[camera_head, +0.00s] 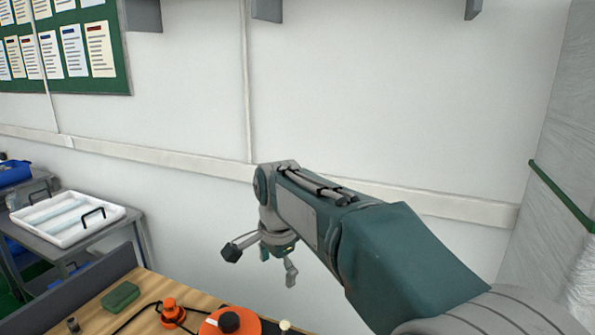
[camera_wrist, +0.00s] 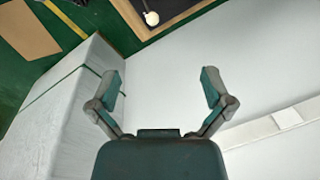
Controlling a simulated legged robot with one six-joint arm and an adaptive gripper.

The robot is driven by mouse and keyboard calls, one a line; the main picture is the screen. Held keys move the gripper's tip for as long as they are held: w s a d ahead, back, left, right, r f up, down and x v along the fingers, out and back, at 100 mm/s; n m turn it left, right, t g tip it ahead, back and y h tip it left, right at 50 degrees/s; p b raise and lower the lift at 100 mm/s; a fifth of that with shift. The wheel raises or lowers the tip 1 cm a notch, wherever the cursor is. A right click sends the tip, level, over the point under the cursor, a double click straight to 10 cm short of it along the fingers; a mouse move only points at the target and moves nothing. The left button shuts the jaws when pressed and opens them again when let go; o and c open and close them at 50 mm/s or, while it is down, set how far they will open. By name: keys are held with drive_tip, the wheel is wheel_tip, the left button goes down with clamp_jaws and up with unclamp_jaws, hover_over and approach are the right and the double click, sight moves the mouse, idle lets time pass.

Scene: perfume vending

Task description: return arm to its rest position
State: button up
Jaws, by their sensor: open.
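My arm reaches from the lower right of the head view toward the middle, above a wooden table (camera_head: 150,287). My gripper (camera_head: 262,268) hangs at the arm's far end, in front of the white wall and above the table. In the wrist view my gripper (camera_wrist: 160,88) shows its two fingers spread wide apart, with nothing between them. The fingers touch no object that I can see.
On the table are a green block (camera_head: 121,297), an orange item (camera_head: 171,312) with a dark cable and a larger orange round item (camera_head: 229,322). A white tray (camera_head: 62,226) stands on a grey side table at left. A wrapped stack (camera_head: 560,165) stands at right.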

drive_tip(key=s+d+r+n+t, duration=0.2)
drive_tip(key=s+d+n, duration=0.3)
drive_tip(key=s+d, duration=0.8)
drive_tip(key=s+d+f+n+t, duration=0.2)
drive_tip(key=s+d+f+n, duration=0.2)
drive_tip(key=s, duration=0.6)
wheel_tip(320, 180, down, 2)
drive_tip(key=d, duration=0.3)
drive_tip(key=shift+s+n+h, duration=0.3)
drive_tip(key=shift+n, duration=0.1)
